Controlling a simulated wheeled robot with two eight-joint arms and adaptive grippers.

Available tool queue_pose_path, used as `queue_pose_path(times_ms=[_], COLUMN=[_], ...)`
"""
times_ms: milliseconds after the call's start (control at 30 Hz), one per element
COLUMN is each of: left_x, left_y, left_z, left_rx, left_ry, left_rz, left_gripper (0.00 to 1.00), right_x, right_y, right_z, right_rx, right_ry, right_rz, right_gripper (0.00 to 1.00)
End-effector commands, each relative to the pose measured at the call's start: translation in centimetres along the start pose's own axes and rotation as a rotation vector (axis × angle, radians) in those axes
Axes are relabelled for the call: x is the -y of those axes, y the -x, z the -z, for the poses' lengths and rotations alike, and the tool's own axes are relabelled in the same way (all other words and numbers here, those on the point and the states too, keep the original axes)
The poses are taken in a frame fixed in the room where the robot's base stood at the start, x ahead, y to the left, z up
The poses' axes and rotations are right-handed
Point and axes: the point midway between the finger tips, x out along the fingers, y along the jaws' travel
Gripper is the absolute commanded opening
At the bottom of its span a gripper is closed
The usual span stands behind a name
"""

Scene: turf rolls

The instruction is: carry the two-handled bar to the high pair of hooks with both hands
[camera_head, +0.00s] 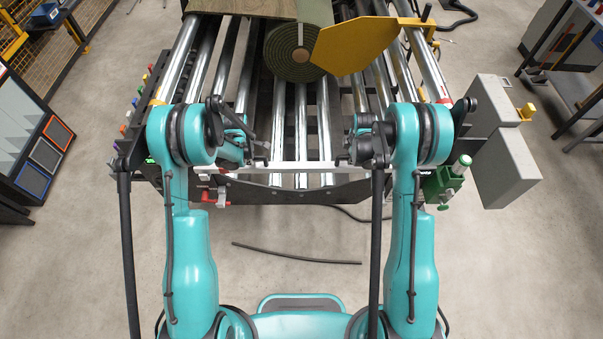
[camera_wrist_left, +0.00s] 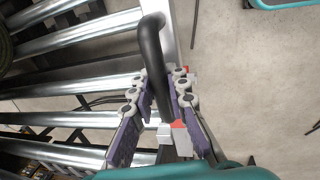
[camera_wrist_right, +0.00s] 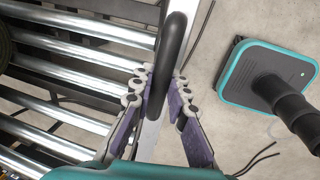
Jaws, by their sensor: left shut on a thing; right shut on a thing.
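A pale metal bar (camera_head: 295,167) runs level from left to right across the front end of the roller bed, between my two grippers. My left gripper (camera_head: 256,160) is shut on its left black handle; in the left wrist view the handle (camera_wrist_left: 150,45) passes between the fingers (camera_wrist_left: 158,84). My right gripper (camera_head: 347,158) is shut on its right black handle; in the right wrist view the handle (camera_wrist_right: 178,40) passes between the fingers (camera_wrist_right: 160,82). My arms partly hide the bar's ends. I cannot make out the high pair of hooks for certain.
A turf roll (camera_head: 283,58) lies on the metal rollers (camera_head: 301,110), with a yellow plate (camera_head: 355,46) beside it. A red-handled part (camera_head: 220,198) is at the front left and a green device (camera_head: 442,187) at the front right. Grey boxes (camera_head: 503,165) stand right. The floor in front holds a loose dark cable (camera_head: 297,257).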

Motion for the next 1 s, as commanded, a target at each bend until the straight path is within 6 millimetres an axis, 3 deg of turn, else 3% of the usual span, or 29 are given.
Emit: queue_pose_path(times_ms=[167,200,267,667,1000], left_x=[0.2,0.2,0.2,0.2,0.3], left_y=[-1.2,-1.1,-0.9,-0.2,6.5], left_z=[0.0,0.0,0.0,0.0,0.0], left_rx=[0.0,0.0,0.0,0.0,0.0], left_ry=[0.0,0.0,0.0,0.0,0.0], left_rz=[0.0,0.0,0.0,0.0,0.0], left_gripper=[0.0,0.23,0.36,0.36,0.36], right_x=[0.2,0.2,0.2,0.2,0.2], right_y=[-1.2,-1.1,-0.9,-0.9,-0.9], right_z=[0.0,0.0,0.0,0.0,0.0], right_rx=[0.0,0.0,0.0,0.0,0.0], right_ry=[0.0,0.0,0.0,0.0,0.0], right_rz=[0.0,0.0,0.0,0.0,0.0], right_gripper=[0.0,0.23,0.36,0.36,0.36])
